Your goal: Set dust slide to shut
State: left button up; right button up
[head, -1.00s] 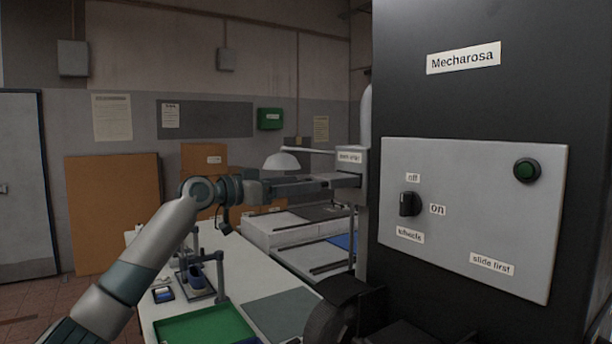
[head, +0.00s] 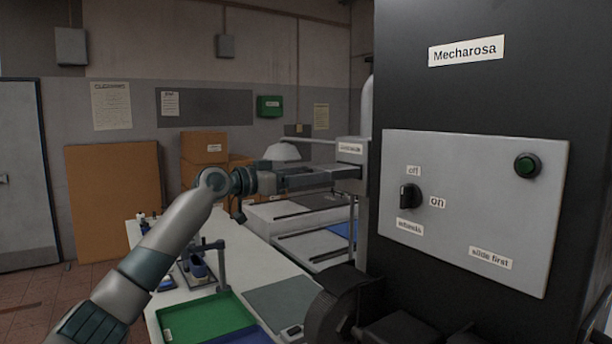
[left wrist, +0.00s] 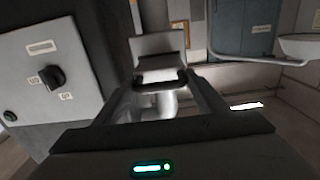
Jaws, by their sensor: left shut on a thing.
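The dust slide's grey housing (head: 350,158), with a small label, sits on the pipe left of the black machine. The slide (left wrist: 160,73) is a pale plate with a dark handle bar at its near end, seen in the left wrist view against the housing (left wrist: 158,44). My left gripper (head: 334,173) reaches in from the left in the head view and is shut on the slide's handle (left wrist: 160,84). The gripper's fingers (left wrist: 162,95) hide part of the slide, and how far it sits in the housing is hard to tell.
The black machine has a grey panel (head: 470,215) with a dark knob (head: 410,196) and a green button (head: 527,165). Below the arm stands a bench with a green tray (head: 205,318) and a grey mat (head: 285,300).

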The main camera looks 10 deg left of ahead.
aim_at(330, 167)
pick_arm(q)
jog(key=p+x, duration=0.1)
jog(key=x, duration=0.6)
jog(key=shift+d+p, duration=0.15)
jog(key=shift+p, duration=0.15)
jog(key=o, duration=1.2)
jog(key=shift+d, duration=0.1)
jog(key=shift+f, duration=0.1)
